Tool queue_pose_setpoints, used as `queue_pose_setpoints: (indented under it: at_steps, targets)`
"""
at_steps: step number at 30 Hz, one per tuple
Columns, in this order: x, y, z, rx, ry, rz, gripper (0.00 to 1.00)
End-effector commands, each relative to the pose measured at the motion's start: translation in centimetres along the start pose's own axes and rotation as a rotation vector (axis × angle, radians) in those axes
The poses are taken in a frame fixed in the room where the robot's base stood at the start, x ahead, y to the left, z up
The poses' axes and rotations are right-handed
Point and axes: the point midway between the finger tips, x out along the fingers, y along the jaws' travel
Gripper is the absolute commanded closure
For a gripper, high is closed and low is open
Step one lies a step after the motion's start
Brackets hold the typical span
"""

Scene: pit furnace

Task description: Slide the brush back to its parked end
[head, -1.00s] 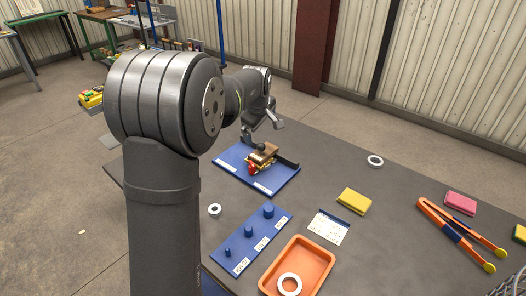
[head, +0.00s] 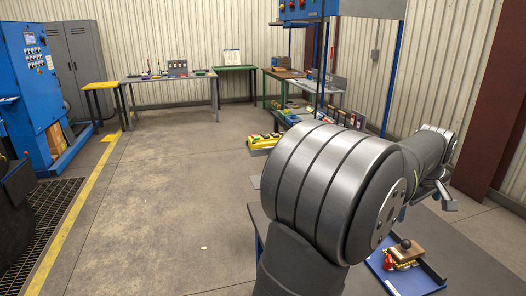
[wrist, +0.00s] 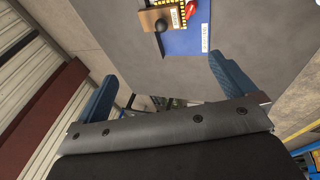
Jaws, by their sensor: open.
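The brush (head: 407,252) appears as a brown wooden block with a black ball knob, on the blue tray (head: 376,266) at the lower right of the head view. A small red piece (head: 387,262) and yellow-and-black parts are beside it. In the wrist view the brush (wrist: 152,19) is at the top, beyond my fingers, with the blue tray (wrist: 190,42) under it. My gripper (wrist: 165,85) is open and empty, its two blue fingers wide apart. In the head view my gripper (head: 440,195) is raised above and to the right of the brush, not touching it.
The grey table (head: 465,262) around the tray is clear behind it. A dark red post (head: 495,100) and the corrugated wall stand behind. A yellow control box (head: 263,141) and benches are farther left. Open floor (head: 170,190) fills the middle.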

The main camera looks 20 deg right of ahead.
Motion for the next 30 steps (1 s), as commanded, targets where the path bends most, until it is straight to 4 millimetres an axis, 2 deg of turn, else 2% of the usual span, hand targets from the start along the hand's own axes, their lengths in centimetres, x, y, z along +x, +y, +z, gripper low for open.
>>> queue_pose_setpoints:
  at_steps: [1, 7, 15, 23, 30]
  targets:
    - [0.0, 0.0, 0.0, -0.001, 0.000, 0.000, 0.08]
    - [1.5, 1.0, -1.3, -0.051, -0.038, -0.047, 0.47]
    - [4.4, 2.6, -3.5, -0.156, -0.131, -0.150, 0.48]
    - [6.2, 2.5, -3.6, -0.175, -0.150, -0.171, 0.48]
    - [11.0, 1.6, -2.8, -0.174, -0.150, -0.172, 0.48]
